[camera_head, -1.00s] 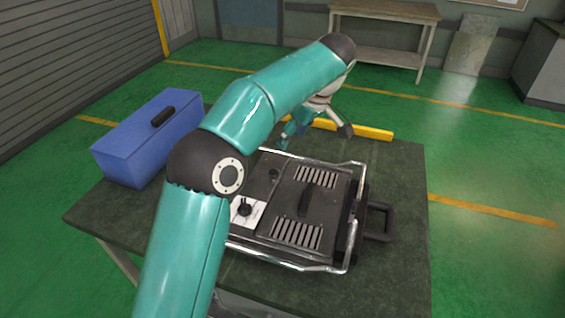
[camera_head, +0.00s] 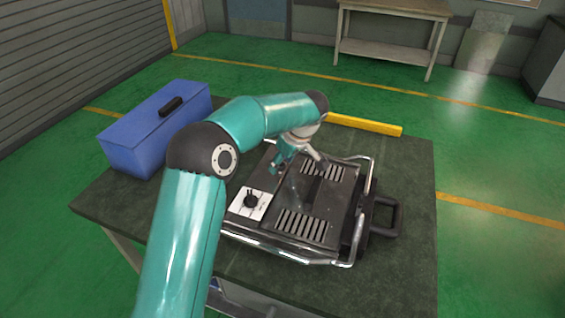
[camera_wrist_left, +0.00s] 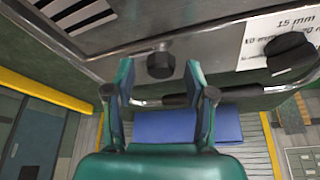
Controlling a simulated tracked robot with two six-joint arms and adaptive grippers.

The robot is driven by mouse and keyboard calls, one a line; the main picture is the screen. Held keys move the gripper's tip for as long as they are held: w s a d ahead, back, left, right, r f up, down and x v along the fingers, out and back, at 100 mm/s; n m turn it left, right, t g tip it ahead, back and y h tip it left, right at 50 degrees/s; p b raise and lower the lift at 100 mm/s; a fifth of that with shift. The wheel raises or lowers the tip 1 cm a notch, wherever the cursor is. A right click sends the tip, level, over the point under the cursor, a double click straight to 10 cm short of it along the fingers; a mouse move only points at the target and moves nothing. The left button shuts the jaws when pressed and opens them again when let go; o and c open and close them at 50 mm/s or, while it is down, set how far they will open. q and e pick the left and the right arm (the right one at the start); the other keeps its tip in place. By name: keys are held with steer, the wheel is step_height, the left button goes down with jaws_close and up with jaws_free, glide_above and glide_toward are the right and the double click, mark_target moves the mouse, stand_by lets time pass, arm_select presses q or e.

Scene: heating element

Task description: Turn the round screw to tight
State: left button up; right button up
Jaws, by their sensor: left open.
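The round screw (camera_wrist_left: 160,65) is a small black knob on the heating element's metal edge. In the left wrist view it appears between the tips of my left gripper (camera_head: 278,164). The gripper is open, with one teal finger on each side of the knob; whether they touch it is unclear. In the head view the gripper hangs over the left far part of the heating element (camera_head: 262,222), and the screw is hidden or too small to make out. My right gripper is not in view.
A black dial knob (camera_head: 250,200) on a white label sits near the screw. A blue toolbox (camera_head: 150,135) stands at the table's left. A metal tube frame (camera_head: 372,180) rings the device. The table (camera_head: 405,270) is clear at front right.

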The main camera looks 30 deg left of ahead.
arm_select(q)
steer(key=shift+a+f, duration=0.1)
steer(key=shift+f, duration=0.2)
